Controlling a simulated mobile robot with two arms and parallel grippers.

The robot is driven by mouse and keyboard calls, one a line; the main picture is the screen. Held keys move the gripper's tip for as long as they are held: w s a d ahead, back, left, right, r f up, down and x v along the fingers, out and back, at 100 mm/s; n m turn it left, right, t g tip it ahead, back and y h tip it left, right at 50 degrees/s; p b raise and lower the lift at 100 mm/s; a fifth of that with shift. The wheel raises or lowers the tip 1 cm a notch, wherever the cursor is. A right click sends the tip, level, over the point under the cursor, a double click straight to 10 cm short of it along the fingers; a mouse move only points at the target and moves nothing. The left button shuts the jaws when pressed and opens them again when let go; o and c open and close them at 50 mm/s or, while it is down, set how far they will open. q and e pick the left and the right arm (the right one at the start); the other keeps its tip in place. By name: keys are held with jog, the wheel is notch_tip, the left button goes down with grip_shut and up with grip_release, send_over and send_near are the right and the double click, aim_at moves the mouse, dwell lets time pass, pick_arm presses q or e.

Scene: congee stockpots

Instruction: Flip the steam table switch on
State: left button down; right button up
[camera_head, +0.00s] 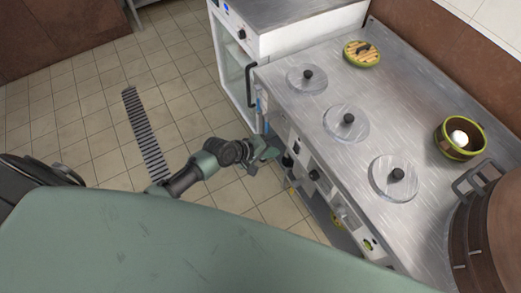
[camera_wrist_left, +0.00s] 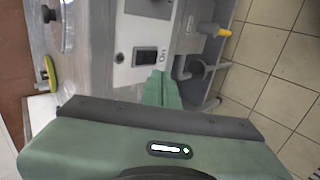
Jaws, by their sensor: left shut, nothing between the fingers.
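The steam table (camera_head: 335,85) has a steel top with several round lidded wells, and its front panel faces my left arm. In the left wrist view, a black rocker switch (camera_wrist_left: 146,57) sits on the light front panel (camera_wrist_left: 130,75), with an "On" label beside it. My left gripper (camera_head: 268,154) is at the front panel, below the top's edge. In the left wrist view its shut green fingers (camera_wrist_left: 162,78) are empty and their tips lie just beside the switch; I cannot tell if they touch it. Which way the switch is pressed is unclear. My right gripper is out of view.
A brown stockpot (camera_head: 485,235) is at lower right. A yellow-handled valve (camera_wrist_left: 212,30) projects near the switch. Tiled floor left is open, with a drain grate (camera_head: 146,135).

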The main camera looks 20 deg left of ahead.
pick_arm(q)
jog(key=shift+v, duration=2.6)
